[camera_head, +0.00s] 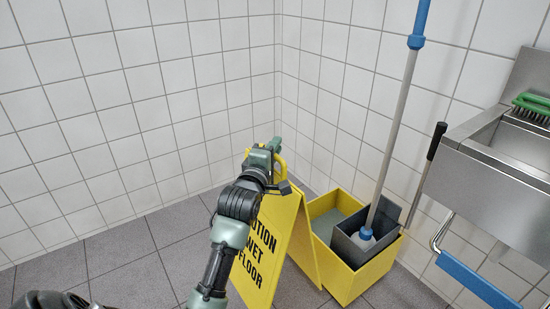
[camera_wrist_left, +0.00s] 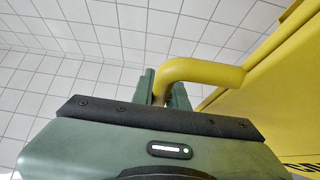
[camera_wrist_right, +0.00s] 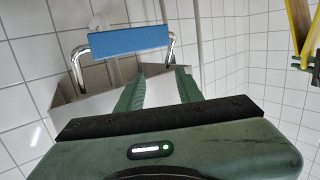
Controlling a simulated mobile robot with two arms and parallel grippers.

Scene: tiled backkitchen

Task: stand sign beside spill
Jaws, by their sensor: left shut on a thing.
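The yellow caution wet floor sign (camera_head: 262,248) stands out in the middle of the head view, its lettered panel facing me. A second yellow panel (camera_head: 304,238) shows behind it, spread from the first. My left gripper (camera_head: 273,150) is at the top of the sign. In the left wrist view its fingers (camera_wrist_left: 160,88) are shut around the sign's yellow handle (camera_wrist_left: 205,72). My right gripper (camera_wrist_right: 160,88) shows only in the right wrist view, its fingers apart and empty. I see no spill. Whether the sign touches the floor is hidden.
A yellow mop bucket (camera_head: 353,284) with a grey wringer (camera_head: 350,246) and a mop (camera_head: 395,125) stands close right of the sign. A steel sink (camera_head: 500,175) with a green brush (camera_head: 533,104) and a blue bar (camera_head: 478,280) is at right. Grey floor (camera_head: 125,262) at left looks clear.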

